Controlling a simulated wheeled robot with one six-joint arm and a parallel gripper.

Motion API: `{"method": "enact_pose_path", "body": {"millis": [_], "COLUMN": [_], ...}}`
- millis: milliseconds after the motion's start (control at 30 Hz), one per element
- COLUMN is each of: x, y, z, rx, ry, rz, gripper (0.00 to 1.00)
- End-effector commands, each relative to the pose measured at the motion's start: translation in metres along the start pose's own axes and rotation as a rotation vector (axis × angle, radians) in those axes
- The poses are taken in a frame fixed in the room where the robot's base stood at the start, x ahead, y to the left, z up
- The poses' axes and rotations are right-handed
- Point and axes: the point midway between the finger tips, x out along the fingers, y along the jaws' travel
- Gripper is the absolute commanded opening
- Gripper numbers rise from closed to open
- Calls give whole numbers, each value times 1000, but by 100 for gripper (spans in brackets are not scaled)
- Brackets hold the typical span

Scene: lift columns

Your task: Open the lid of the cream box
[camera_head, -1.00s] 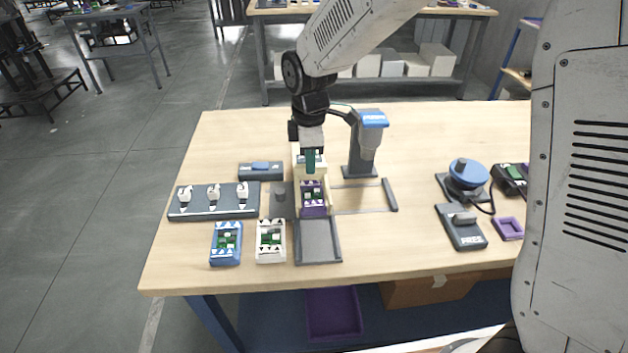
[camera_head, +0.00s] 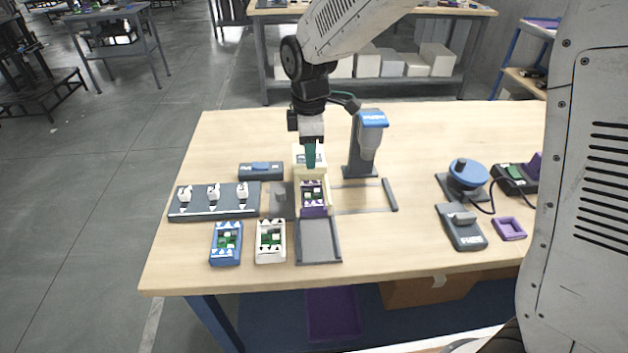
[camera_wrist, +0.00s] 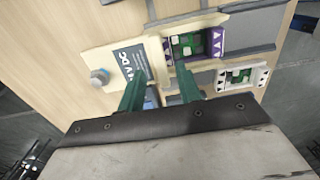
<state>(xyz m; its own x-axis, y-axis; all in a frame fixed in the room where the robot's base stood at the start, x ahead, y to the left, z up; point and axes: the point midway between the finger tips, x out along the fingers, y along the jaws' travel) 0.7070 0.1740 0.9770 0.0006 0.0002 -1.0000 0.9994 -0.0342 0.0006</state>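The cream box (camera_head: 327,196) stands mid-table, its inside exposed, with a purple-framed green board (camera_head: 313,193) in it. Its cream lid (camera_head: 298,163) is swung back on the far side. In the wrist view the lid (camera_wrist: 97,56) shows a dark label and a blue-grey knob (camera_wrist: 98,76) at its outer edge. My gripper (camera_head: 311,164) is over the lid. I cannot tell whether a fingertip touches the lid.
A blue-button unit (camera_head: 262,171) and a rack of white pieces (camera_head: 213,201) are left of the box. A blue-topped press (camera_head: 371,140) stands close on the right. A grey tray (camera_head: 319,241), a blue-framed board (camera_head: 226,243) and a white-framed board (camera_head: 270,241) lie in front.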

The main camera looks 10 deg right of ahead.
Motion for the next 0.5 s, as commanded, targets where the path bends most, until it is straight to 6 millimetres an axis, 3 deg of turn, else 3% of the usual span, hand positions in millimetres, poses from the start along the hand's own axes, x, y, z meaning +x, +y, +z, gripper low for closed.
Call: {"method": "enact_pose_path", "body": {"millis": [500], "x": [-34], "y": [0], "z": [0], "rx": [0], "ry": [0], "rz": [0], "gripper": [34]}}
